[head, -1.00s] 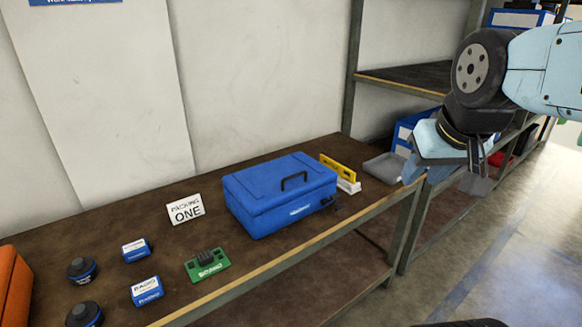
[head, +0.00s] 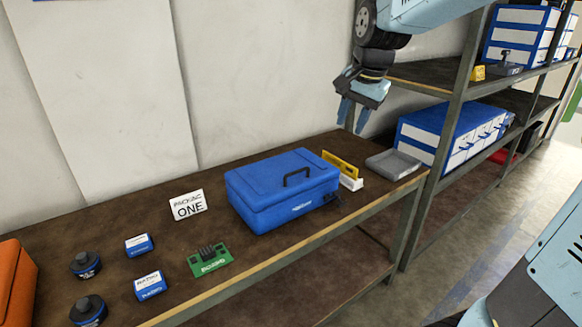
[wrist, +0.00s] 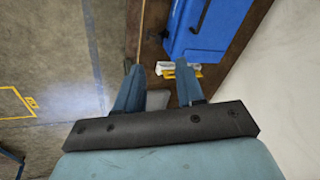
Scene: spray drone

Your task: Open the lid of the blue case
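The blue case (head: 283,203) stands on the brown workbench with its lid shut. It has a black handle (head: 296,177) on top and a dark latch or cord end at its right front corner. In the wrist view the blue case (wrist: 203,28) shows at the top, partly cut off by the frame. My gripper (head: 351,116) is up in the air behind and to the right of the case, well apart from it, pointing down. Its two fingers (wrist: 158,80) are spread with nothing held between them.
Right of the case are a yellow level (head: 340,161), a white block (head: 351,183) and a grey tray (head: 393,163). Left are a "ONE" sign (head: 187,206), a green board (head: 209,260), small boxes and black pucks. A shelf rack (head: 460,90) stands at right. Bare bench surrounds the case's left side.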

